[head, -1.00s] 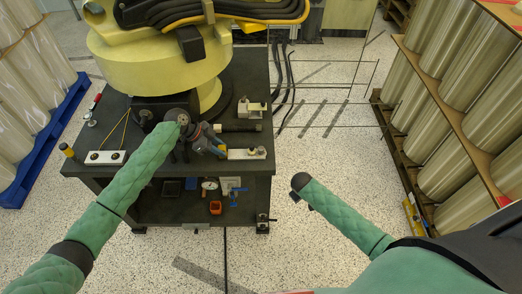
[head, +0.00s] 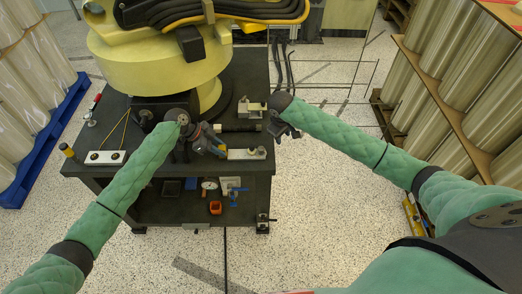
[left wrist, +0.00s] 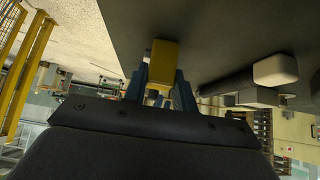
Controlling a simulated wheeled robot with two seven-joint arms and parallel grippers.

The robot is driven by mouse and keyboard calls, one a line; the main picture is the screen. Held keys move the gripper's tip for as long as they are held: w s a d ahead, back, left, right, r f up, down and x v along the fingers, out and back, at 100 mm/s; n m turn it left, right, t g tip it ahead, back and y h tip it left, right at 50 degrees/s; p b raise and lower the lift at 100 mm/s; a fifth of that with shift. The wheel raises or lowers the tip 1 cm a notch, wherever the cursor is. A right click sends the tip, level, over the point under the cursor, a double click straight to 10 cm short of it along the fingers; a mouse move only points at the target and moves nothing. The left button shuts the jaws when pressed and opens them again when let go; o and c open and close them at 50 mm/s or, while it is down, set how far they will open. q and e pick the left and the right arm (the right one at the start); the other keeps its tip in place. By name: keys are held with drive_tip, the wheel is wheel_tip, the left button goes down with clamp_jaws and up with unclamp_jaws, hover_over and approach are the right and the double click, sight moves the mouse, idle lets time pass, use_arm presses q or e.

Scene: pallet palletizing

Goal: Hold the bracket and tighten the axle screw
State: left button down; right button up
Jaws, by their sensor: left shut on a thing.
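My left gripper (head: 216,146) is low over the dark bench, at the left end of a pale plate with small round fittings (head: 246,154). In the left wrist view its blue fingers (left wrist: 161,85) are closed on a yellow block-like piece (left wrist: 163,58). I cannot tell whether this piece is part of the bracket. A beige bracket-like block (head: 252,109) stands behind, near a dark cylinder (head: 240,128). My right gripper (head: 287,131) is at the bench's right edge, beside the cylinder; its jaw opening is unclear. I cannot make out the axle screw.
The bench (head: 100,178) carries a yellow robot base (head: 160,70). At its left are another pale plate (head: 104,157) and a yellow-topped tool (head: 68,151). Small tools lie on the lower shelf (head: 160,208).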

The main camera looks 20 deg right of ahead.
wheel_tip(320, 180, up, 6)
drive_tip(key=n+g+y, duration=0.1)
drive_tip(key=n, duration=0.1)
hover_over(261, 148)
drive_tip(key=shift+d+r, duration=0.15)
drive_tip(key=shift+d, duration=0.1)
drive_tip(key=shift+s+a+y, duration=0.15)
drive_tip(key=shift+a+y, duration=0.1)
drive_tip(key=shift+y, duration=0.05)
drive_tip(key=shift+f, duration=3.3)
drive_tip(key=c, duration=0.7)
drive_tip(key=m, duration=0.5)
drive_tip(key=shift+a, duration=0.1)
drive_tip(key=m, duration=0.2)
drive_tip(key=shift+m, duration=0.4)
drive_tip(key=shift+c, duration=0.2)
